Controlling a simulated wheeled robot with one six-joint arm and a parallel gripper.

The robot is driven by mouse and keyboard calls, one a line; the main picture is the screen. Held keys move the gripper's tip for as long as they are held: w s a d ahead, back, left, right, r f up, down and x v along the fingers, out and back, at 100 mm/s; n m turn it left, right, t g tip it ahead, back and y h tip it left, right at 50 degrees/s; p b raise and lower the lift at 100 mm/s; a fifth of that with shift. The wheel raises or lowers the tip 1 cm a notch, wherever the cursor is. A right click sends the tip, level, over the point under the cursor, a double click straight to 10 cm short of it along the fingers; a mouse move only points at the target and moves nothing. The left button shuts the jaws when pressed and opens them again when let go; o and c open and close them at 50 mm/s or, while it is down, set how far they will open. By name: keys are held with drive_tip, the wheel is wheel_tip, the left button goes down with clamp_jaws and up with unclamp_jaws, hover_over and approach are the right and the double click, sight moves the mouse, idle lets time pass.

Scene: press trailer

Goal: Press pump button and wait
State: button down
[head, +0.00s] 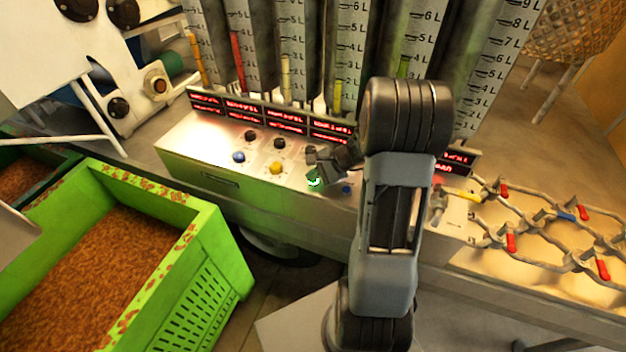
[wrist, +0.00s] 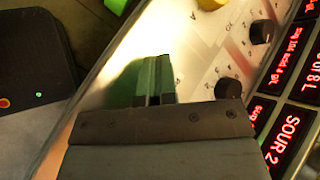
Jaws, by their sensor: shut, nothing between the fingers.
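The white control panel (head: 215,160) carries coloured buttons and black knobs. A green button (head: 314,183) lies right at the tip of my gripper (head: 319,174), partly covered by it. A yellow button (head: 276,168) and a blue button (head: 239,157) sit to its left. Another blue button (head: 347,189) is to its right. I cannot read which is labelled pump. In the wrist view, my gripper (wrist: 155,72) is shut and empty, pointing down at the panel over a dark green patch. The fingers hide what is under their tips; whether they touch is unclear.
Red displays (head: 242,111) and graduated tubes (head: 292,40) stand behind the panel. A green crate (head: 205,255) of brown grain is at the left front. Black knobs (wrist: 261,32) stand close to the fingers.

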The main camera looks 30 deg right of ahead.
drive_tip(key=shift+r+p, duration=0.5)
drive_tip(key=shift+r, duration=0.25)
drive_tip(key=shift+r+p, duration=1.8)
drive_tip(key=shift+r, duration=0.7)
drive_tip(key=shift+r, duration=0.1)
wheel_tip(320, 180, up, 10)
drive_tip(key=p, duration=0.7)
hover_over(314, 181)
drive_tip(key=shift+a, duration=0.1)
